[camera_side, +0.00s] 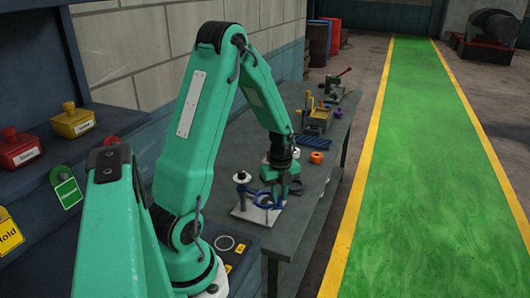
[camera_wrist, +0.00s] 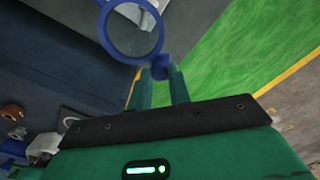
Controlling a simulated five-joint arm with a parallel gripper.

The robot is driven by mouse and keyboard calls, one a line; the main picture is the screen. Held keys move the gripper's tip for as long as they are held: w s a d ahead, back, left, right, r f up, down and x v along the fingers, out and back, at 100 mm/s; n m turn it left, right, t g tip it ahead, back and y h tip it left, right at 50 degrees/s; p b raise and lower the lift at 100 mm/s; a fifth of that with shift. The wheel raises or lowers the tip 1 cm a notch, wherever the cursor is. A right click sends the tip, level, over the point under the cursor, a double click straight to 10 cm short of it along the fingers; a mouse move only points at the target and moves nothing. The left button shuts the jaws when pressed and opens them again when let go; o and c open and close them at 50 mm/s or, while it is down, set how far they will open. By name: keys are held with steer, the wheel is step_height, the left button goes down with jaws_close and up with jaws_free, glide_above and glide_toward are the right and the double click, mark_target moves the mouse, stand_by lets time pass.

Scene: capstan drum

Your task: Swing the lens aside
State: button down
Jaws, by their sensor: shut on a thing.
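The lens (camera_side: 266,200) is a clear disc in a blue ring, above a white base plate (camera_side: 246,215) on the bench. A post with a pale knob (camera_side: 242,178) stands at the plate's left. In the wrist view the lens (camera_wrist: 134,30) fills the top middle, with a small blue tab (camera_wrist: 160,66) at its lower right rim. My gripper (camera_side: 277,194) is at the lens's right side. In the wrist view my gripper (camera_wrist: 160,74) has its two green fingers on either side of the tab, shut on it. The fingers' contact is small in the side view.
An orange ring (camera_side: 316,157) lies on the bench (camera_side: 310,200) beyond my gripper. The green walkway (camera_side: 410,160) is clear.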

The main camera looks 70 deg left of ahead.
steer(key=shift+s+d+m, duration=0.3)
steer(key=shift+s+m, duration=0.2)
steer(key=shift+s, duration=0.15)
steer(key=c, duration=1.3)
jaws_free()
step_height(320, 180, up, 8)
steer(key=shift+f, duration=0.1)
